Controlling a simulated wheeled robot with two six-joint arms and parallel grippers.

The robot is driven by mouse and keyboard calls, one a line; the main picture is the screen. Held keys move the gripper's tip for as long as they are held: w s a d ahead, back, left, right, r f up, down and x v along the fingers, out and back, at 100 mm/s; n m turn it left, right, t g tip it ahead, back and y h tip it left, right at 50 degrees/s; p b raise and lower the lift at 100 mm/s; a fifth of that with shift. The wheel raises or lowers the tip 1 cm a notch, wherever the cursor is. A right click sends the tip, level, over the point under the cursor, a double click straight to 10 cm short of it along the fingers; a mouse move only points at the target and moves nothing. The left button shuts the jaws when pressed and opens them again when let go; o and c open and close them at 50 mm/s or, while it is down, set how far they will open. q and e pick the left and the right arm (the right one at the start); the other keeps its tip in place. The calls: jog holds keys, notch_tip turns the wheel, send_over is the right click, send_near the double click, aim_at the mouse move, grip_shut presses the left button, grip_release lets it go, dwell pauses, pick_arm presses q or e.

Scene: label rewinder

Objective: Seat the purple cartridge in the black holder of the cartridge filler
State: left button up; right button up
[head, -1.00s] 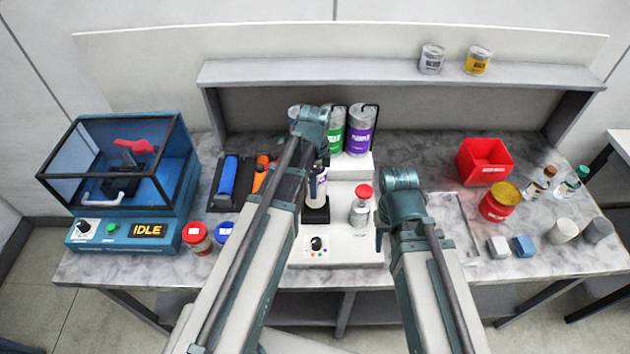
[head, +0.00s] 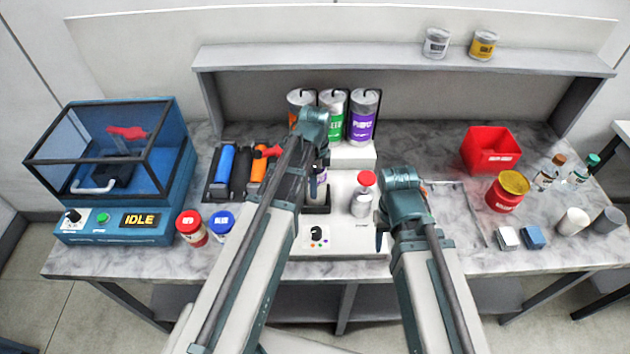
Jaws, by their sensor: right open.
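The cartridge filler (head: 345,235) is the white machine in the middle of the bench. Its black holder (head: 317,209) is at the machine's left side. A pale cartridge with a purple band (head: 321,190) stands upright at the holder, partly covered by my left arm. I cannot tell whether its lower end is fully seated. My left gripper is hidden behind its own arm beside the cartridge, and its jaws cannot be made out. My right gripper (head: 380,238) is open and empty, to the right of the filler's red-capped bottle (head: 363,195).
Orange, green and purple cans (head: 362,115) stand behind the filler. A red bin (head: 490,150) and several small containers are at right.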

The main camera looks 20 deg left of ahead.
pick_arm(q)
jog(key=shift+f+b, duration=0.3)
jog(key=shift+b, duration=0.05)
jog(key=o, duration=1.4)
notch_tip(320, 180, up, 14)
jog(key=p, duration=1.4)
jog(key=shift+f, duration=0.1)
